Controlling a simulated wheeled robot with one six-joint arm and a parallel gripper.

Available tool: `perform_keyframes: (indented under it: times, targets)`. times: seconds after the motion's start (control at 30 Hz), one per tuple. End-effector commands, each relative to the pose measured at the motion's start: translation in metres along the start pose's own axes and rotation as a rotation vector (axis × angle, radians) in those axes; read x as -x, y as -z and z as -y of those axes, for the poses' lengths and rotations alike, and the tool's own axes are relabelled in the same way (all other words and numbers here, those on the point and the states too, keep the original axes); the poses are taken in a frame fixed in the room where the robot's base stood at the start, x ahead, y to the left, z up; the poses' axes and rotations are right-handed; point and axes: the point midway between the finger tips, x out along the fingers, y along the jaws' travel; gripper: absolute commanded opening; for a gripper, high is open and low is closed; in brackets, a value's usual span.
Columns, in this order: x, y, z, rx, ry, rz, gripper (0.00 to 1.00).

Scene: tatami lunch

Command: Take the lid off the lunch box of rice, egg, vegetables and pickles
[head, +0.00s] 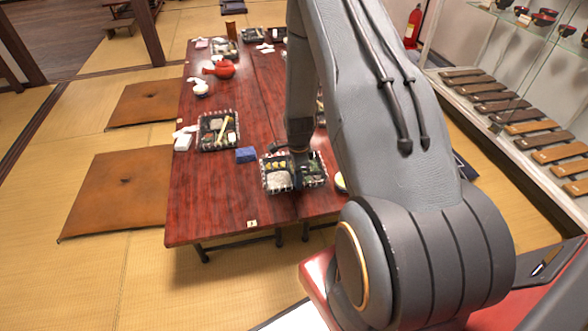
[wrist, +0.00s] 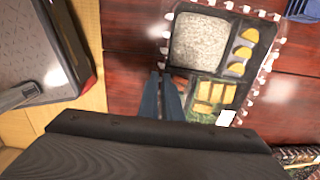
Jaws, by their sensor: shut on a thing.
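The lunch box (head: 279,183) sits near the front edge of the red-brown table in the head view. In the wrist view its black-and-white rim (wrist: 168,34) frames pale rice (wrist: 200,42), yellow egg pieces (wrist: 214,93) and some greens. White glare lies over the food, as from a clear lid (wrist: 226,117); the lid's outline is hard to make out. My gripper (wrist: 166,80) is at the box's near edge beside the rice, its dark fingers close together and shut on the lid. In the head view my arm and gripper (head: 299,160) hide part of the box.
On the table (head: 215,205) a blue block (head: 246,155) stands left of the box. A yellow round item (head: 340,182) is close on the right. The table's front left is clear.

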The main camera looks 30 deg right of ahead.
Motion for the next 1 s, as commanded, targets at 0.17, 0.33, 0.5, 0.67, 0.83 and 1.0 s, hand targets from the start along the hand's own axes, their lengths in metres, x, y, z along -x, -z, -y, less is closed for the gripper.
perform_keyframes:
  times: [0.17, 0.33, 0.5, 0.67, 0.83, 1.0]
  targets:
    - [0.000, 0.000, 0.000, 0.000, 0.000, 0.000, 0.00]
    - [0.004, 0.000, 0.000, 0.000, 0.000, 0.000, 0.00]
    - [0.014, 0.000, 0.000, 0.000, 0.000, 0.000, 0.00]
    - [0.023, 0.000, 0.000, 0.000, 0.000, 0.000, 0.00]
    - [0.032, 0.000, 0.000, 0.000, 0.001, 0.000, 0.00]
    - [0.041, 0.000, 0.000, 0.000, 0.001, 0.000, 0.00]
